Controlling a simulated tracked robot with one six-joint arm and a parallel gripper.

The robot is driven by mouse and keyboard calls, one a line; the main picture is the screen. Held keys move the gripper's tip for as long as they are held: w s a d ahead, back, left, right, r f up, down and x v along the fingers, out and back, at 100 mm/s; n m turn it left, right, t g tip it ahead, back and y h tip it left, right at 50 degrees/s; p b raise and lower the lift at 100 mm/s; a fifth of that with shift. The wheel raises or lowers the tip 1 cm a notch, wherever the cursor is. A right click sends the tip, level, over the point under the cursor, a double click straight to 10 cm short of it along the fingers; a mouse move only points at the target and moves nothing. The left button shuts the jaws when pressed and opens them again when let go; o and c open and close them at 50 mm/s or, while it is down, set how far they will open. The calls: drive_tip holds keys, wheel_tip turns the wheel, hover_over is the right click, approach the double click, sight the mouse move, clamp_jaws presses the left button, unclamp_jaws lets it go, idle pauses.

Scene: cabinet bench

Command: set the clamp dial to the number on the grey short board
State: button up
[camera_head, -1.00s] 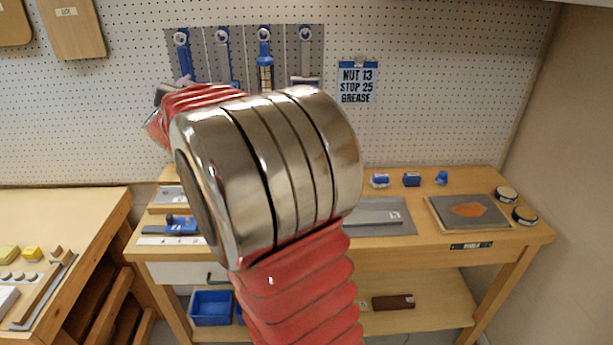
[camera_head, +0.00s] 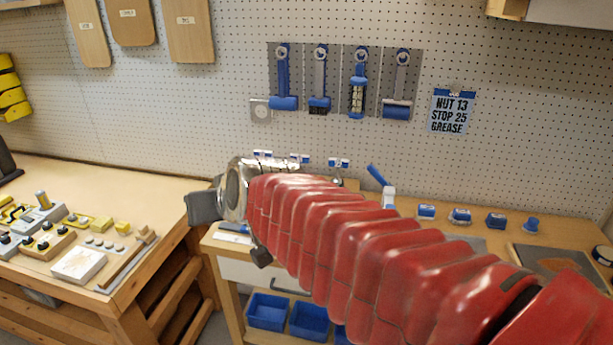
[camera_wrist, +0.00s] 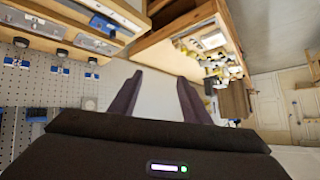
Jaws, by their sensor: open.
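My gripper (camera_head: 202,207) is at the left end of my red arm in the head view, in the air between the left bench and the right bench. In the wrist view its two dark fingers (camera_wrist: 160,76) are apart with nothing between them. Three dark round knobs stand in a row in the wrist view, one of them here (camera_wrist: 62,54), near blue-and-white tags (camera_head: 300,158); I cannot tell which, if any, is the clamp dial. A small grey plate with a round mark (camera_head: 260,110) hangs on the pegboard. I cannot identify the grey short board, and no number on one is legible.
A sign (camera_head: 452,112) reads NUT 13, STOP 25, GREASE. Blue-handled tools (camera_head: 360,82) hang on grey panels. The left bench (camera_head: 130,180) has a clear back area and cluttered front. Blue bins (camera_head: 267,311) sit under the right bench. Wooden boards (camera_head: 188,28) hang above.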

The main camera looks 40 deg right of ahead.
drive_tip(key=s+f+n+g, duration=0.1)
drive_tip(key=s+f+g, duration=0.1)
drive_tip(key=s+f, duration=0.5)
drive_tip(key=s+f+n+g, duration=0.1)
drive_tip(key=s+f+g, duration=0.15)
drive_tip(key=s, duration=0.75)
drive_tip(key=w+d+f+m+t+h, duration=0.1)
drive_tip(key=w+d+h, duration=0.1)
drive_tip(key=w+d, duration=0.5)
drive_tip(key=w+d+f+m+t+h, duration=0.1)
drive_tip(key=w+d+t+h, duration=0.15)
drive_tip(key=d, duration=0.85)
drive_tip(key=w+d+f+m+t+h, duration=0.15)
drive_tip(key=w+d, duration=0.25)
drive_tip(key=d, duration=0.4)
drive_tip(key=s+d+f+t+h, duration=0.2)
drive_tip(key=d+f, duration=0.1)
drive_tip(key=d, duration=0.9)
drive_tip(key=s+d+f+m+t+h, duration=0.1)
drive_tip(key=s+d+f+m+t, duration=0.1)
drive_tip(key=s+d, duration=0.3)
drive_tip(key=s+t, duration=0.1)
drive_tip(key=s, duration=0.2)
drive_tip(key=shift+w, duration=0.1)
drive_tip(key=x, duration=1.3)
drive_tip(key=shift+w+d+r, duration=0.1)
drive_tip(key=shift+w+d, duration=0.1)
drive_tip(key=shift+w, duration=0.1)
